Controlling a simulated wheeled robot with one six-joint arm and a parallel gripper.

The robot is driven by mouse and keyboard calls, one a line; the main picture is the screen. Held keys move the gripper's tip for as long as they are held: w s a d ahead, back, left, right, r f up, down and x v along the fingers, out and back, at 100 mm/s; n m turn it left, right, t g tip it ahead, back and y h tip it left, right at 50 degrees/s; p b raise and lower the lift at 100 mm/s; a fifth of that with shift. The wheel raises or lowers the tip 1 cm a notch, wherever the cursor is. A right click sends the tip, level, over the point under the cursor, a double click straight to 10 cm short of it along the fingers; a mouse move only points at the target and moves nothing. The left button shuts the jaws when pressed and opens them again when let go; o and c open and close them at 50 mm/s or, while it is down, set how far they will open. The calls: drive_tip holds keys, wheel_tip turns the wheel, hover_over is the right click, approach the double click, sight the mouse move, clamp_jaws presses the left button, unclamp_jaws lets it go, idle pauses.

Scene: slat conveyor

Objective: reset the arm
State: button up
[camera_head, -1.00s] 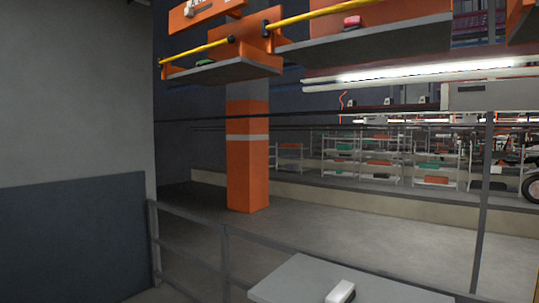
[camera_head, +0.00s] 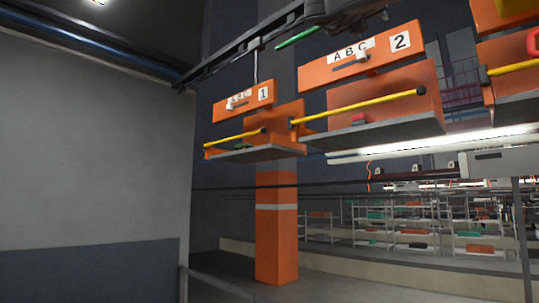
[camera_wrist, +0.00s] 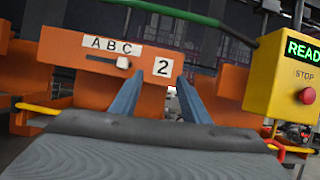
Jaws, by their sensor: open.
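My gripper (camera_wrist: 158,100) shows in the wrist view as two blue-grey fingers held apart with nothing between them. It is in front of the orange carrier panel (camera_wrist: 95,60) marked "A B C" and "2", which has a small white slider. I cannot see my gripper in the head view. There the panel marked 2 (camera_head: 362,55) hangs at the upper right, and the panel marked 1 (camera_head: 250,97) hangs to its left.
Yellow bars (camera_head: 360,107) cross the hanging grey shelves (camera_head: 385,135). A small red item (camera_head: 360,119) sits on one shelf. A yellow control box (camera_wrist: 285,75) with a red stop button stands right in the wrist view. An orange pillar (camera_head: 276,240) and railing (camera_head: 215,288) are below.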

drive_tip(key=w+a+f+n+t+y, duration=0.2)
drive_tip(key=w+a+f+n+y, duration=0.25)
drive_tip(key=w+f+n, duration=0.45)
drive_tip(key=w+a+f+n+t+y, duration=0.2)
drive_tip(key=w+a+f+n+y, duration=0.2)
drive_tip(key=w+f+n+y, duration=0.45)
drive_tip(key=w+a+f+n+g+y, duration=0.1)
drive_tip(key=a+f+n+g, duration=0.35)
drive_tip(key=f, duration=1.05)
drive_tip(key=w+d+f+n+g+y, duration=0.1)
drive_tip(key=f+n, duration=0.7)
drive_tip(key=f, duration=0.7)
drive_tip(key=s+f+n+g+y, duration=0.1)
drive_tip(key=s+f+n+g, duration=0.3)
drive_tip(key=f, duration=1)
drive_tip(key=s+f+n+g, duration=0.3)
drive_tip(key=s+f, duration=0.4)
drive_tip(key=f, duration=0.6)
drive_tip(key=s+d+f+n+g, duration=0.3)
drive_tip(key=s+f, duration=0.6)
drive_tip(key=s, duration=0.2)
drive_tip(key=s+d+f+n+g, duration=0.3)
drive_tip(key=s+f, duration=0.6)
drive_tip(key=s, duration=0.3)
drive_tip(key=shift+s+f+n+g+h, duration=0.3)
drive_tip(key=shift+g+h, duration=0.1)
drive_tip(key=shift+g, duration=0.35)
drive_tip(key=shift+r, duration=0.1)
drive_tip(key=shift+c, duration=0.3)
